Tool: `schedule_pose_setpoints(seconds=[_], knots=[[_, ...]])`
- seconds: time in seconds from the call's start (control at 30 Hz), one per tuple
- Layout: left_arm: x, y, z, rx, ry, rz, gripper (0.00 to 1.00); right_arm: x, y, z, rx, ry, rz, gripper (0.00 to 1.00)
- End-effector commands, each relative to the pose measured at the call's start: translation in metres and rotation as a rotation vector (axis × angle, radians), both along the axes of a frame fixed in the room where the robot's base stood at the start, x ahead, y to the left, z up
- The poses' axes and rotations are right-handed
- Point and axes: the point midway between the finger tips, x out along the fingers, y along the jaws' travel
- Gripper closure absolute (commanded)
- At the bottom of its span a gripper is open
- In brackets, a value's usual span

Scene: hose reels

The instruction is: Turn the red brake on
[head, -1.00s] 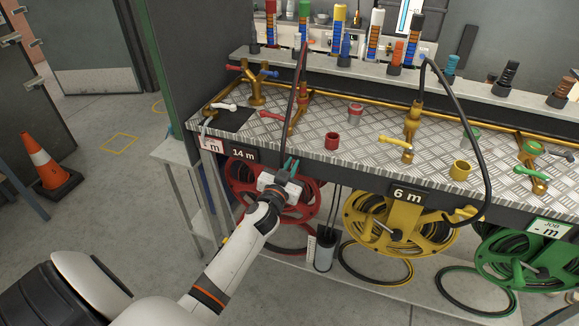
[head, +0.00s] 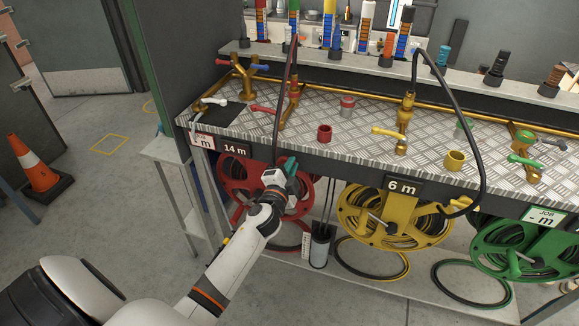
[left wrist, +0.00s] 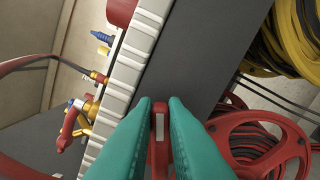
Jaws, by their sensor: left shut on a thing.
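The red hose reel (head: 238,172) hangs under the front edge of the bench, below the "14 m" sign. My left gripper (head: 291,168) is at the reel's upper right side. In the left wrist view its teal fingers (left wrist: 160,104) are shut on a slim red lever with a pale face, which I take for the red brake (left wrist: 159,143). The red reel (left wrist: 262,142) shows just right of the fingers there. In the head view the lever is hidden behind my gripper. My right gripper is not in view.
The metal bench top (head: 360,125) carries valves and loose couplings above the gripper. The yellow reel (head: 355,215) and green reel (head: 495,245) hang to the right. A black hose (head: 281,100) drops over the bench edge close to my gripper. An orange cone (head: 35,168) stands far left.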

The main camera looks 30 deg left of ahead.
Motion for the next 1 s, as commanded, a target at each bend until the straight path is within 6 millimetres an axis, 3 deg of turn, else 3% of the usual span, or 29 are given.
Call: schedule_pose_setpoints(seconds=[0.03,0.5,1.0], knots=[[-0.0016,0.0007,-0.0087,0.040,0.023,0.005,1.00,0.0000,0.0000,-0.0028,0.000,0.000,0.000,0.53],[-0.0013,-0.0006,-0.0164,0.354,0.098,0.005,1.00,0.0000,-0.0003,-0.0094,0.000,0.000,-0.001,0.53],[-0.0012,0.0003,-0.0173,0.437,0.117,0.006,1.00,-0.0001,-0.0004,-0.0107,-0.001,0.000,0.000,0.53]])
